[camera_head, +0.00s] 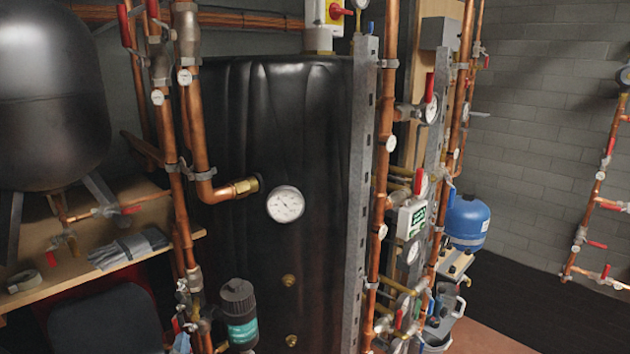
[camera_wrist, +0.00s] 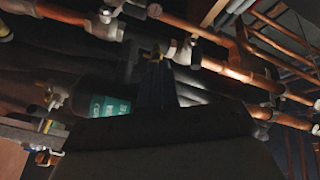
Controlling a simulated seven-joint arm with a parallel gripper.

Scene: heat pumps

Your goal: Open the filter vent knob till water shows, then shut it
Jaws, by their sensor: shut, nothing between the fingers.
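The filter (camera_head: 240,318) is a dark canister with a ribbed black top and a teal label, at the bottom of the head view, left of centre. Its teal label also shows in the wrist view, on the filter (camera_wrist: 112,106) left of my gripper. My gripper (camera_wrist: 155,68) is shut and empty, its dark fingers pointing up the picture toward the pipework. A small brass-coloured fitting shows at the fingertips; I cannot tell whether they touch it or whether it is the vent knob. My gripper is not visible in the head view. No water can be made out.
Copper pipes (camera_head: 178,210) with valves run close beside the filter. A tall black tank (camera_head: 290,120) with a round gauge (camera_head: 285,204) stands behind. A wooden shelf (camera_head: 90,260) is at left. A metal upright (camera_head: 360,190) and more pipes stand to the right.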

